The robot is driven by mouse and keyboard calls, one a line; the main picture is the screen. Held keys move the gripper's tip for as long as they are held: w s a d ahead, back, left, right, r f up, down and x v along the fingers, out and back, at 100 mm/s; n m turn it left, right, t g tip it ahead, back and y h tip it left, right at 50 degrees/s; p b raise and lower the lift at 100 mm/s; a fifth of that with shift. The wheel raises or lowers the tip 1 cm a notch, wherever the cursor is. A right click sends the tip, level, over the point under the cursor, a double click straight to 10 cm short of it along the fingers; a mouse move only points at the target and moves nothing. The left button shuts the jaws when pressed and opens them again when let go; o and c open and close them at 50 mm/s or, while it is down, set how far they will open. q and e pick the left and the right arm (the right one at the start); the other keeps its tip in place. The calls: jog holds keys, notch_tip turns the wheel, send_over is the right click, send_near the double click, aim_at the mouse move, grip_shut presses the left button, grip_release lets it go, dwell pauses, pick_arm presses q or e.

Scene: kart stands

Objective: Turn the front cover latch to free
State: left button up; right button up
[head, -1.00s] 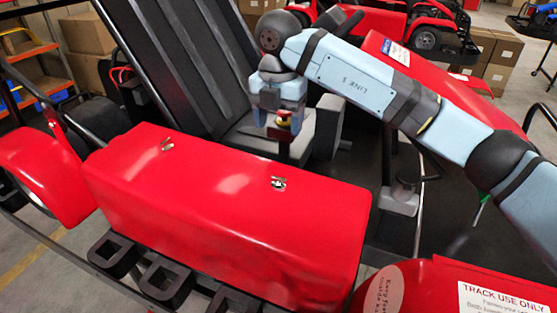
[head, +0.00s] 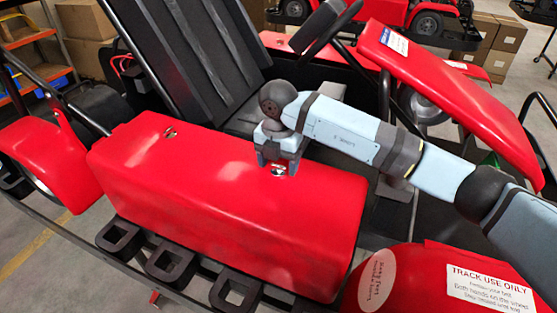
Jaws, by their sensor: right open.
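The red side cover (head: 225,205) of the kart carries two small metal latches on its top. The latch nearer the steering wheel, which I take as the front one (head: 279,170), lies right under my right gripper. The other latch (head: 170,132) lies further left. My right gripper (head: 278,162) points down with its jaws open, its fingertips at or just above the front latch. The gripper partly hides that latch, and I cannot tell whether they touch or how the latch is turned. My left gripper is out of view.
The black seat (head: 190,60) rises behind the cover, and the steering wheel (head: 325,25) stands beyond my right arm. A black tubular side rail with square loops (head: 172,262) runs along the cover's near side. A red panel with a white label (head: 490,288) is at the lower right.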

jog(key=shift+c, duration=0.2)
jog(key=c, duration=0.9)
jog(key=shift+f+n+b, duration=0.15)
jog(key=shift+n+b, duration=0.75)
jog(key=shift+b, duration=0.25)
jog(key=n+b, duration=0.9)
jog(key=n, duration=0.1)
jog(key=shift+n+b, duration=0.3)
jog(key=n+b, duration=0.2)
jog(key=n, duration=0.1)
jog(key=shift+n+b, duration=0.45)
jog(key=shift+n, duration=0.65)
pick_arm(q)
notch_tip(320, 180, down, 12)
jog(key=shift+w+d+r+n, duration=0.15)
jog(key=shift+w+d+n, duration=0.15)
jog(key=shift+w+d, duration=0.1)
pick_arm(e)
jog(key=shift+r, duration=0.2)
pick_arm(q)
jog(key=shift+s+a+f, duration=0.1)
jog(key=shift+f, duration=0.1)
pick_arm(e)
jog(key=shift+n, duration=0.4)
